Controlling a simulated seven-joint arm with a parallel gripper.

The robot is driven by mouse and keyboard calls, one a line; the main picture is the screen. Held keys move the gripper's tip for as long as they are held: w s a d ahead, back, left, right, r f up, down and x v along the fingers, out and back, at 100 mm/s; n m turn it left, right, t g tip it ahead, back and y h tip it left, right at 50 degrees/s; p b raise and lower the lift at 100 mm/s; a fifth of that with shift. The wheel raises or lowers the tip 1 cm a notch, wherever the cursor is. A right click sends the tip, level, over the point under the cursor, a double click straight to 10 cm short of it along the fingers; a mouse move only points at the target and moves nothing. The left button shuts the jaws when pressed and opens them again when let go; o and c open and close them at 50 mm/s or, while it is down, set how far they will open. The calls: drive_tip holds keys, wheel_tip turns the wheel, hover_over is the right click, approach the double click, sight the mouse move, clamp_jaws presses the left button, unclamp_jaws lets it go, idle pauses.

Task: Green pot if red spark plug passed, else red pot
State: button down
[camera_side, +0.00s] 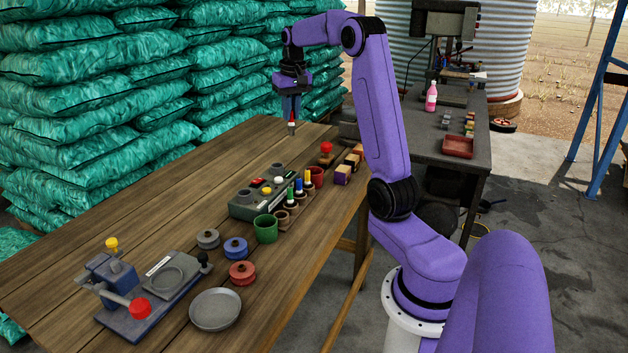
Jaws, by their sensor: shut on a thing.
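My gripper (291,108) is high over the far part of the wooden table, shut on a small plug with a red band (292,127). The plug hangs upright, clear of the table. The green pot (265,230) stands at the near end of a wooden rack (284,223), and the red pot (317,178) at its far end. Whether any is lit, I cannot tell.
A press with a red knob (140,308), weights (236,247) and a grey dish (215,310) occupy the near table. A red-topped stamp (326,150) and small blocks (343,173) stand beyond the red pot. The left tabletop (150,195) is clear.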

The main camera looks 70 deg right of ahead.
drive_tip(key=s+d+m, duration=0.2)
drive_tip(key=s+d, duration=0.2)
drive_tip(key=d, duration=0.5)
wheel_tip(320, 180, down, 12)
drive_tip(key=shift+a+r, duration=0.15)
drive_tip(key=shift+r, duration=0.1)
drive_tip(key=shift+w, duration=0.1)
drive_tip(key=c, duration=1)
unclamp_jaws()
wheel_tip(320, 180, up, 17)
drive_tip(key=s+a, duration=0.2)
drive_tip(key=shift+r, duration=0.1)
